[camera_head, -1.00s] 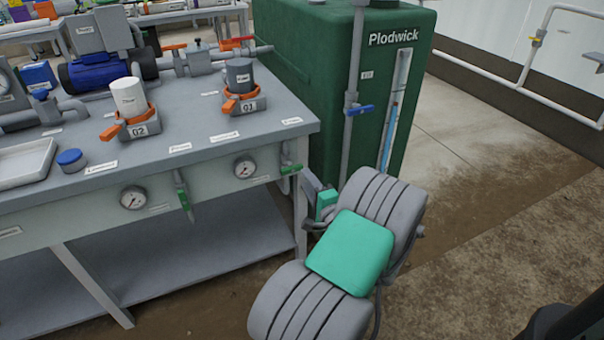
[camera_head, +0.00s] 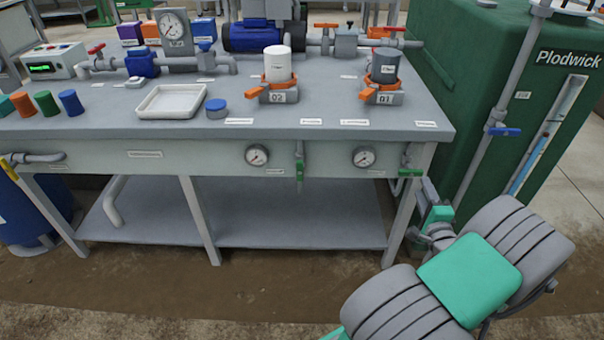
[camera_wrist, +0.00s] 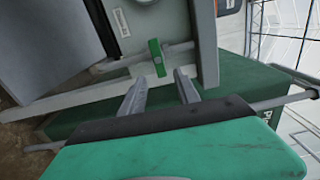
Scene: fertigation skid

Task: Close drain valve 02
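Two green-handled valves are on the front of the grey bench (camera_head: 330,118). One green handle (camera_head: 300,168) hangs vertically between two gauges. The other green handle (camera_head: 410,172) lies roughly horizontal at the bench's right end. My gripper (camera_head: 424,190) is just below and right of the right-hand valve in the head view. In the wrist view my gripper (camera_wrist: 161,92) is open and empty, its fingers apart. A green handle (camera_wrist: 157,58) lies ahead between them, not touched; it seems to be the right-hand one.
Orange-handled blocks marked 02 (camera_head: 278,96) and 01 (camera_head: 383,96) stand on the bench above the green valves. Pressure gauges (camera_head: 256,155) line the bench front. A bench leg (camera_head: 410,215) and the green Plodwick tank (camera_head: 470,100) flank my gripper. Floor in front is clear.

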